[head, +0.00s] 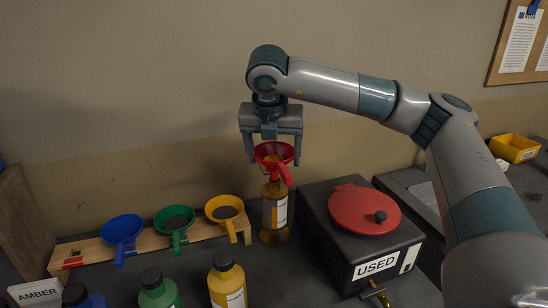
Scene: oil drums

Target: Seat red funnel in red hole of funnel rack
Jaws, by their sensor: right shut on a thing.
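The red funnel (270,152) is in my right gripper (272,160), which points down and is shut on it. The funnel is upright, directly above the neck of an amber bottle (274,222). I cannot tell whether its spout is inside the neck or just over it. The wooden funnel rack (90,246) stands at the left, against the wall side. Blue (122,229), green (174,218) and yellow (225,208) funnels sit in it. A red mark (73,261) shows at its left end, with no funnel over it. My left gripper is out of view.
A black box marked USED (376,267) with a red lid (364,209) stands right of the amber bottle. Blue (82,297), green (158,290) and yellow (227,284) bottles stand in front. An AMBER sign (35,291) is front left.

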